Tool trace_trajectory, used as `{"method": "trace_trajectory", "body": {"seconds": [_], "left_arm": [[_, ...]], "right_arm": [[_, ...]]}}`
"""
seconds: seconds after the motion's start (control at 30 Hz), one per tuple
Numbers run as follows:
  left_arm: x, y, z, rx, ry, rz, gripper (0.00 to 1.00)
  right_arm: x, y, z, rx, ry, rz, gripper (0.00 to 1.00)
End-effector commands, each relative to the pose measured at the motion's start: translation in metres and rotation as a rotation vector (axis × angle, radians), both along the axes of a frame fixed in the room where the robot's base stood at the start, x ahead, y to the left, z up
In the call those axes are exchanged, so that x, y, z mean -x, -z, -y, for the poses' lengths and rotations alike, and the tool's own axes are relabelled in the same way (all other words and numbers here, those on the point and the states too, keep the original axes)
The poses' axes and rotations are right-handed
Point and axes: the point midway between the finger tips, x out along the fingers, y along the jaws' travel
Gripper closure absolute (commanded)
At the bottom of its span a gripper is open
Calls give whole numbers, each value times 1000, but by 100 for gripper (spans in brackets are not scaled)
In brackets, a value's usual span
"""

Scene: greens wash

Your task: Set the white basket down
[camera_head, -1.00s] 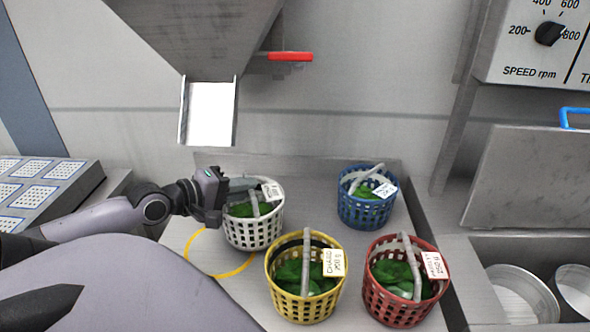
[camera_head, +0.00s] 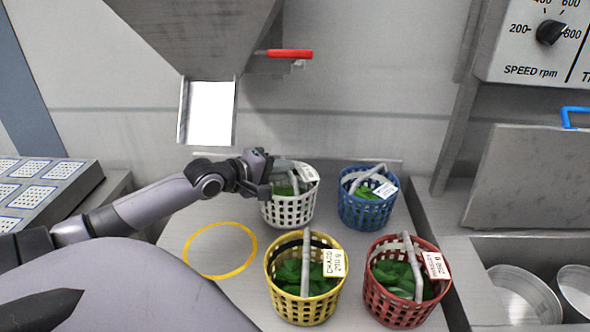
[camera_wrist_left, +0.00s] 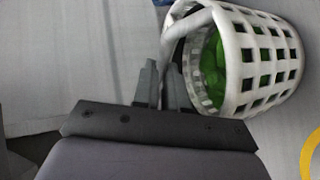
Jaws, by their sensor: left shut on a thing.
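The white basket (camera_head: 288,211) holds green leaves and has a grey handle and a white tag. It stands or hangs just left of the blue basket, behind the yellow basket; I cannot tell whether its bottom touches the counter. My left gripper (camera_head: 276,171) reaches it from the left and is shut on its handle. In the left wrist view, the left gripper's fingers (camera_wrist_left: 162,88) close on the handle, with the white basket (camera_wrist_left: 236,60) to the upper right. My right gripper is not in view.
A blue basket (camera_head: 364,211), a yellow basket (camera_head: 304,301) and a red basket (camera_head: 399,306) stand on the counter (camera_head: 190,235). A yellow ring (camera_head: 187,264) marks a bare spot at left. A chute (camera_head: 208,112) and red lever (camera_head: 290,54) are above.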

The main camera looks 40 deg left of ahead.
Motion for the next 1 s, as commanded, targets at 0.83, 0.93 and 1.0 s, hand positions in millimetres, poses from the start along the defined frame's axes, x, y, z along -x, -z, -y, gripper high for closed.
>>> {"method": "trace_trajectory", "body": {"seconds": [0.83,0.93,1.0], "left_arm": [[-39,13,4,-2,1,5,100],[-39,13,4,-2,1,5,100],[-39,13,4,-2,1,5,100]], "right_arm": [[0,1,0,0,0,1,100],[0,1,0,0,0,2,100],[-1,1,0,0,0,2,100]]}}
